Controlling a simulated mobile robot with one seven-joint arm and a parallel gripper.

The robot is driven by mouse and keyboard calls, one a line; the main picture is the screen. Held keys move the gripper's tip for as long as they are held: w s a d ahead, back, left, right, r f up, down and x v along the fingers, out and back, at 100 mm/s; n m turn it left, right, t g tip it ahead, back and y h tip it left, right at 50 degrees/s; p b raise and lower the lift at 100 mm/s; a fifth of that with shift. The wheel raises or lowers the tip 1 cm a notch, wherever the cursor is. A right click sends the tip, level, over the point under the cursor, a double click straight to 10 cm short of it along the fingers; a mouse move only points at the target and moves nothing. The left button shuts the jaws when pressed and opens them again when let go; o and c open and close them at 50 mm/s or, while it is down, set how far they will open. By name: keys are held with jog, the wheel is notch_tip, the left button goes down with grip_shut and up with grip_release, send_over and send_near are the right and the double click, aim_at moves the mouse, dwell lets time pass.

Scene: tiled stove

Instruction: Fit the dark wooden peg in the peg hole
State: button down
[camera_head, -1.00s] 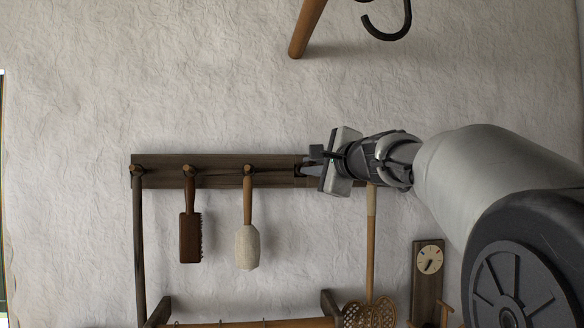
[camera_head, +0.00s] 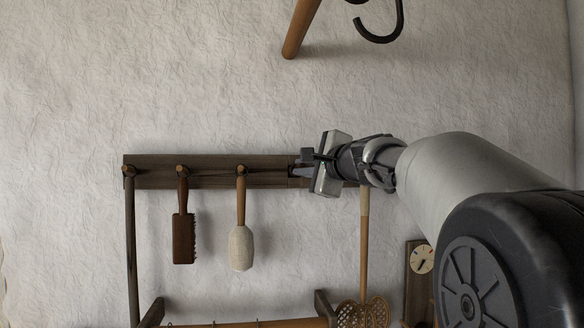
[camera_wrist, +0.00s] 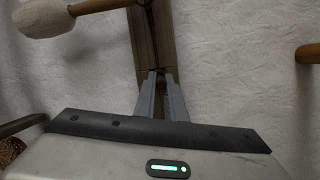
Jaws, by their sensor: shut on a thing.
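My gripper (camera_head: 299,171) is at the right part of a dark wooden rail (camera_head: 212,182) on the wall. In the wrist view my gripper (camera_wrist: 160,88) has its two grey fingers close together on a small dark piece, which I take to be the dark wooden peg (camera_wrist: 161,77). The peg is mostly hidden between the fingers. The rail (camera_wrist: 143,40) runs away from the fingertips there. The peg hole cannot be made out, and I cannot tell whether the peg is inside it.
A brush (camera_head: 184,235) and a pale-headed tool (camera_head: 241,247) hang from rail pegs left of my gripper. A long-handled skimmer (camera_head: 364,245) hangs below it. A dial on a board (camera_head: 421,260) is at lower right. A black hook (camera_head: 381,36) is above.

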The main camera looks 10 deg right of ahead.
jog(key=shift+w+f, duration=0.15)
jog(key=shift+w, duration=1.3)
jog(key=c, duration=1.7)
grip_release()
jog(key=shift+c, duration=0.2)
jog(key=b+v, duration=0.3)
jog(key=v, duration=1.4)
jog(key=shift+s, duration=0.25)
jog(key=shift+d, duration=0.1)
